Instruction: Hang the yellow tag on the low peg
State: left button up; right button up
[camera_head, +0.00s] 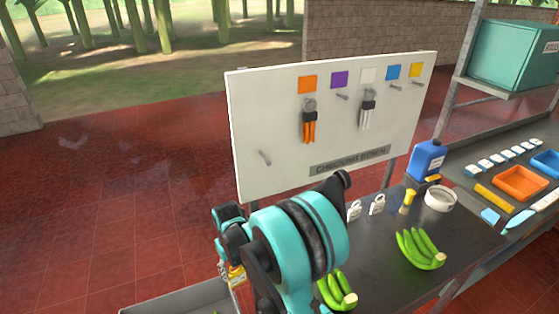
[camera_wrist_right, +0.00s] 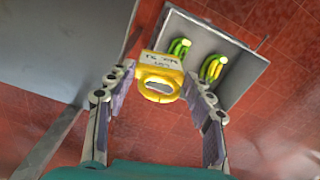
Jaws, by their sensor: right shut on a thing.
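The yellow tag (camera_wrist_right: 160,75), with a loop and dark lettering on a pale label, is held between the fingertips of my right gripper (camera_wrist_right: 153,82). In the head view my right gripper (camera_head: 232,268) is low and left of the board, with a bit of the yellow tag (camera_head: 237,276) showing below it. The low peg (camera_head: 265,158) is a bare grey peg at the lower left of the white board (camera_head: 248,115). It is above and right of the gripper in the picture. My left gripper is not in view.
Upper pegs carry orange (camera_head: 309,124) and white (camera_head: 367,112) bundles. The dark table (camera_head: 385,275) holds green bananas (camera_head: 420,248), white tags (camera_head: 377,204), a tape roll (camera_head: 440,198) and a blue bottle (camera_head: 428,158). A grey crate (camera_wrist_right: 225,40) with bananas stands below on the red floor.

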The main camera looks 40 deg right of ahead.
aim_at(266, 160)
jog(key=s+d+r+m+p, duration=0.1)
jog(key=d+r+p, duration=0.45)
jog(key=r, duration=0.45)
jog(key=d+r+p, duration=0.5)
jog(key=r+p, duration=0.2)
jog(key=r, duration=0.3)
jog(key=s+d+r+m+p, duration=0.1)
jog(key=d+r+p, duration=0.55)
jog(key=r, duration=0.35)
jog(key=shift+w+d+f+p, duration=0.15)
jog(key=shift+w+d, duration=0.2)
jog(key=shift+w, duration=1.05)
jog(key=shift+w+d+p, duration=0.1)
jog(key=shift+w+d, duration=0.2)
jog(key=shift+w, duration=1.15)
jog(key=shift+w+d+f+p, duration=0.15)
jog(key=shift+w+d, duration=0.2)
jog(key=shift+w, duration=1.05)
jog(key=shift+w+d+f+b, duration=0.2)
jog(key=shift+w+f+b, duration=0.3)
jog(key=shift+w, duration=0.2)
jog(key=shift+r, duration=0.1)
jog(key=o, duration=0.9)
jog(key=shift+o, duration=0.2)
jog(key=shift+r, duration=0.1)
